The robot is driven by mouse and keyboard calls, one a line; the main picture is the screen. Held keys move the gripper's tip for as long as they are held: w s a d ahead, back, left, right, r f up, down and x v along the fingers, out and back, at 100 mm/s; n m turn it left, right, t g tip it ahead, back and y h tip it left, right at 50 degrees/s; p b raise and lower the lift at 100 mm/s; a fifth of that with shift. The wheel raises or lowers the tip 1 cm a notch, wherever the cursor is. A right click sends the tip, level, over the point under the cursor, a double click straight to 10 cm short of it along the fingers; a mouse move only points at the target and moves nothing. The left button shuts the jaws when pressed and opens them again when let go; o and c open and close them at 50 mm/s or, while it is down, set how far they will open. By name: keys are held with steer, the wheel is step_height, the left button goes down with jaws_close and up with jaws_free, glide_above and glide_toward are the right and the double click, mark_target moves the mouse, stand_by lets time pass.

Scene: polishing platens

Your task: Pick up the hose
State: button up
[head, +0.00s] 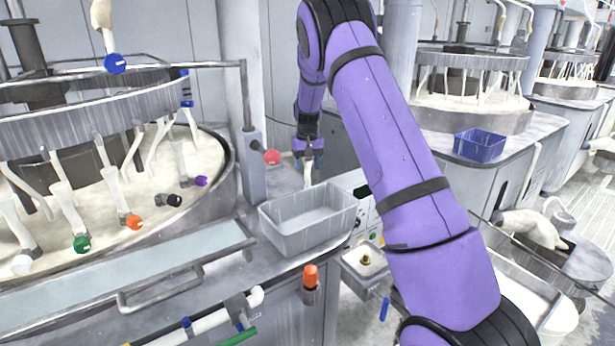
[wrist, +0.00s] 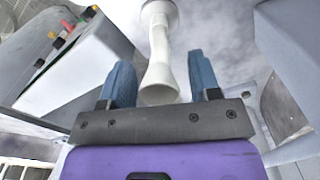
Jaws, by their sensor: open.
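A white hose (wrist: 159,48) shows in the wrist view, with a flared lower end and a wider top at the picture's upper edge. My gripper (wrist: 161,72) is open, with one blue finger on each side of the hose's lower part. Gaps show between the fingers and the hose, so it is not clamped. In the head view my gripper (head: 309,163) points down behind the grey bin, and a short white piece of the hose (head: 308,174) shows at its fingers. The rest of the hose is hidden there.
The grey bin (head: 312,230) stands on the machine's ledge just in front of my gripper. The round polishing machine (head: 100,200) fills the left. A blue bin (head: 479,146) sits at the back right.

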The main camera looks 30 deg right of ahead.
mark_target(308, 178)
step_height(308, 178, down, 3)
steer(key=shift+r, duration=0.1)
steer(key=c, duration=1)
